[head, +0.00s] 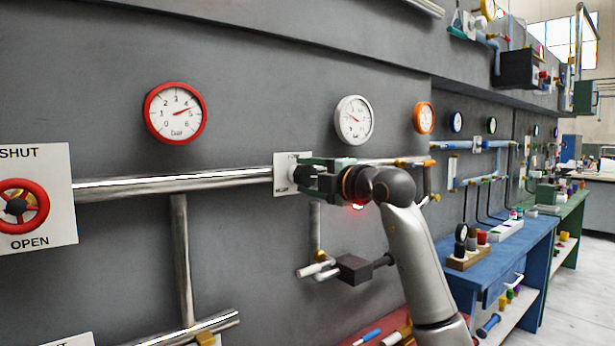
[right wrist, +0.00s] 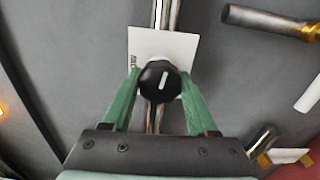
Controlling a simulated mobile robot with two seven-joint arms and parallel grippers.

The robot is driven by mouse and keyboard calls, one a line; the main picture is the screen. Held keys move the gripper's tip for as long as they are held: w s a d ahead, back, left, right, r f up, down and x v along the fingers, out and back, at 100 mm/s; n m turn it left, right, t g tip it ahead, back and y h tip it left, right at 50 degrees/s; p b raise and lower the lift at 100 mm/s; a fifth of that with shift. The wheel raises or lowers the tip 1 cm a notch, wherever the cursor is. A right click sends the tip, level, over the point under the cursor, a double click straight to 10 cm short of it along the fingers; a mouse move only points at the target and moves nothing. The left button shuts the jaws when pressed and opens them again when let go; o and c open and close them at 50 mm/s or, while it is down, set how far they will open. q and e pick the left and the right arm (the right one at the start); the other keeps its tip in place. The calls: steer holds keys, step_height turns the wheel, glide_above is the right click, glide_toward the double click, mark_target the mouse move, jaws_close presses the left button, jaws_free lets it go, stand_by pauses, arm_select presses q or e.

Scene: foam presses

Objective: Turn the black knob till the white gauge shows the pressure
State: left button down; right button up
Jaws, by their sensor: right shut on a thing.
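The black knob (right wrist: 160,82) sits on a white plate (right wrist: 186,50) on the grey wall, with a white pointer line on its face. My right gripper (right wrist: 160,80) is shut on the knob, with a green finger on each side. In the head view the right gripper (head: 305,174) comes from the right and mostly hides the knob; part of the white plate (head: 281,185) shows. The white gauge (head: 354,120) is on the wall above the right gripper; its needle is too small to read surely. My left gripper is not in view.
A red-rimmed gauge (head: 175,113) and an orange gauge (head: 423,118) flank the white one. A steel pipe (head: 170,184) runs to the knob plate. A red valve wheel (head: 40,207) is at far left. Below my right arm are a dark block (head: 353,269) and pipe ends.

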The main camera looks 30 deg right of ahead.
steer(key=o, duration=1.4)
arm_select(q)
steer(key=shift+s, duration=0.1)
arm_select(e)
steer(key=shift+s, duration=0.5)
arm_select(q)
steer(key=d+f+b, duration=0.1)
steer(key=b, duration=0.1)
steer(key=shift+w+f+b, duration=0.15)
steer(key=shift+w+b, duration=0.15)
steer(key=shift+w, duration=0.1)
arm_select(e)
steer(key=s, duration=0.7)
steer(key=s+d, duration=0.1)
steer(key=s, duration=0.3)
steer(key=shift+s, duration=0.25)
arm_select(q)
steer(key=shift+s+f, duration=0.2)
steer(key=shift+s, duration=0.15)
